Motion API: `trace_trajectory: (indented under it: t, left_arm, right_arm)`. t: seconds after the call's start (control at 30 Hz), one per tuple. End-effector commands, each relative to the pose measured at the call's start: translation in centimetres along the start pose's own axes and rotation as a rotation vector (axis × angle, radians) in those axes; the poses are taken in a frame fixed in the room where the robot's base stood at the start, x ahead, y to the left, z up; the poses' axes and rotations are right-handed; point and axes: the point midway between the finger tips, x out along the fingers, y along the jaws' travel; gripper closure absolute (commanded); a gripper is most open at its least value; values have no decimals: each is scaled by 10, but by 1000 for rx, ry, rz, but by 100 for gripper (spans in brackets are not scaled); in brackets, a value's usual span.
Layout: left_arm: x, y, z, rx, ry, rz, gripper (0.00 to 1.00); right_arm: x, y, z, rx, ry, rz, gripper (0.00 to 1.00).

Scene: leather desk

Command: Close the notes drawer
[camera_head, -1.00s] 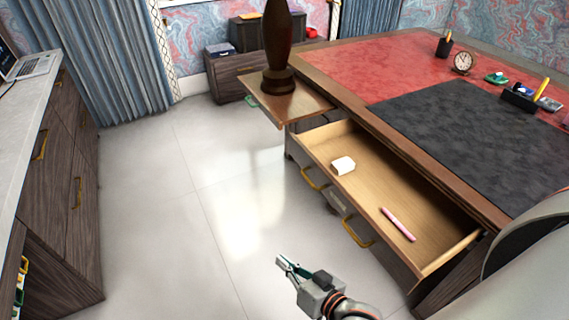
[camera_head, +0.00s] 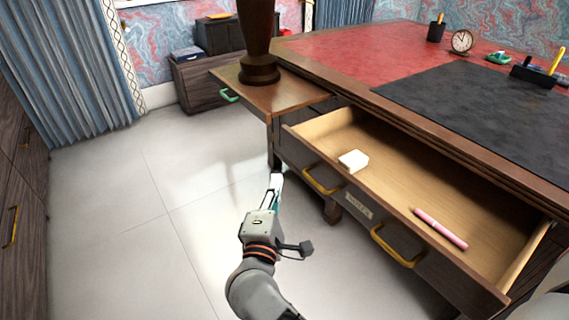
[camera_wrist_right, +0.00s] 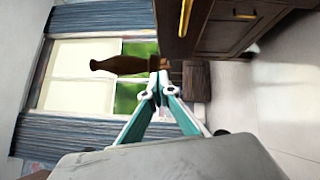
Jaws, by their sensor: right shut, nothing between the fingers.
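The notes drawer (camera_head: 359,206) stands pulled open from the desk's front, with a small label and two yellow handles on its face. Inside lie a white block (camera_head: 353,160) and a pink pen (camera_head: 440,229). My right gripper (camera_head: 276,180) is shut and empty, pointing away from me in front of the desk, left of the drawer's left handle and apart from it. In the right wrist view its closed fingertips (camera_wrist_right: 158,83) show, with a dark wood front and a yellow handle (camera_wrist_right: 186,17) above and to the right. My left gripper is not in view.
A pull-out shelf (camera_head: 222,76) with a green handle holds a dark wooden turned object (camera_head: 258,40). A clock (camera_head: 461,41) and pen cup (camera_head: 436,28) stand on the desktop. Wooden cabinets (camera_head: 25,190) line the left side. The pale floor (camera_head: 120,220) between is clear.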

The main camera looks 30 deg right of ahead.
Motion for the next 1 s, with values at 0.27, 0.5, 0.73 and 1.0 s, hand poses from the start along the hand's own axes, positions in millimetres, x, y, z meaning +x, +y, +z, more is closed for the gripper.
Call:
trace_trajectory:
  t: [0.27,0.5,0.73,1.0]
  left_arm:
    - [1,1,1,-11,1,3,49]
    - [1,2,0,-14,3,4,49]
    - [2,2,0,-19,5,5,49]
    - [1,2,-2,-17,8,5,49]
  right_arm:
    - [11,-19,-9,208,-24,-81,100]
    - [50,-20,-8,202,-24,-76,100]
    - [95,-25,-8,200,-23,-77,100]
    - [124,-30,14,201,-24,-76,100]
